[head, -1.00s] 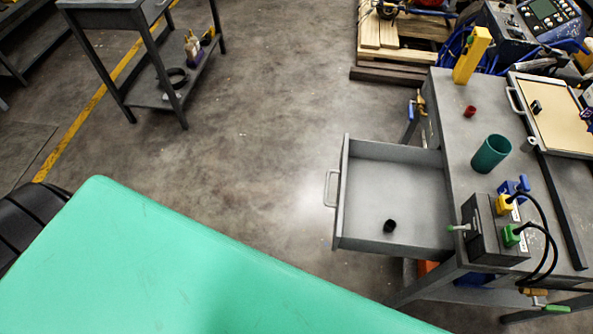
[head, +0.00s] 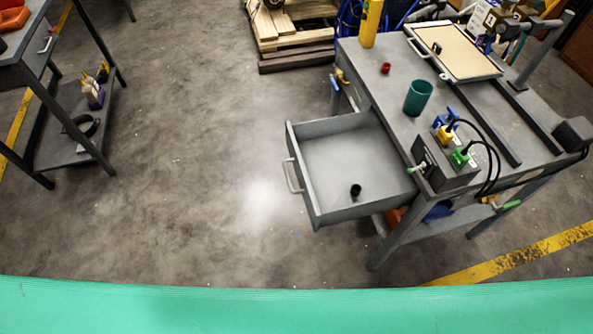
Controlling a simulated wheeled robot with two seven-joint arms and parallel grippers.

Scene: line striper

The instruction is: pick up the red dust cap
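The red dust cap (head: 385,68) is a small red cylinder on the grey workbench top (head: 398,58), near its far left edge. It stands between the yellow post and the green cup (head: 418,97). A black cap (head: 355,191) lies in the open drawer (head: 345,160) on the bench's left side. Neither of my grippers is in the head view.
A grey box with coloured plugs and black cables (head: 446,160) sits at the bench's front. A yellow post (head: 371,22) stands at the back corner. The drawer juts out left. A shelf table (head: 75,145) stands far left, with open floor between.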

